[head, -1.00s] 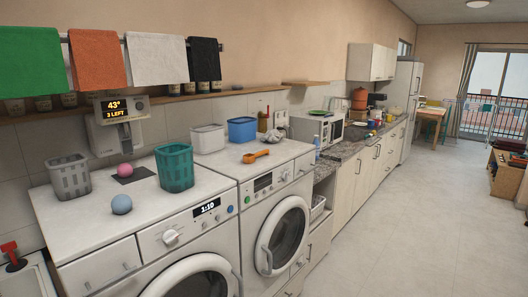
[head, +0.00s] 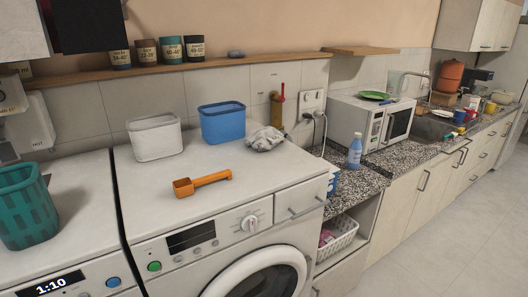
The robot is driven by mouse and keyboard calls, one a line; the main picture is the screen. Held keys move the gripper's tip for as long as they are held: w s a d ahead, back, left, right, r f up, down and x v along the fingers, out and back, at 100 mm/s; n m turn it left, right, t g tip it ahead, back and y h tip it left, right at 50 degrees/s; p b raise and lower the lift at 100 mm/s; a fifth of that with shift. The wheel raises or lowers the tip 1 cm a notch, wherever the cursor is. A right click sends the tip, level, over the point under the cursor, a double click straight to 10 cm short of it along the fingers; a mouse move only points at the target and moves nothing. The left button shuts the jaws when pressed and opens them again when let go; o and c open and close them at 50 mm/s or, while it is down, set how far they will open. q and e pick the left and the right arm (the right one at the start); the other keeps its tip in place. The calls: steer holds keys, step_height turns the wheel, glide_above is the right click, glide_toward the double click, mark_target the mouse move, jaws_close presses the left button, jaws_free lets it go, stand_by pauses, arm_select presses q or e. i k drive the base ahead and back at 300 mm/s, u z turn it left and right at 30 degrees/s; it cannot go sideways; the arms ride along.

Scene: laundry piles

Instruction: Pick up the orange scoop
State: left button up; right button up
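The orange scoop (head: 203,183) lies flat on the white top of the right-hand washing machine (head: 165,212), near its front. Its bowl is at the left and its handle runs to the right and slightly back. Nothing covers it. Neither of my grippers shows in the head view.
Behind the scoop stand a white bin (head: 155,138) and a blue bin (head: 223,123), with a crumpled grey cloth (head: 264,139) to their right. A teal basket (head: 27,207) is at the left. A blue bottle (head: 355,151) stands on the counter. The machine top around the scoop is clear.

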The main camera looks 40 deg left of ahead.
mark_target(183, 187)
steer(key=i, duration=2.75)
steer(key=u, duration=3.7)
steer(key=i, duration=0.5)
steer(key=z, duration=0.1)
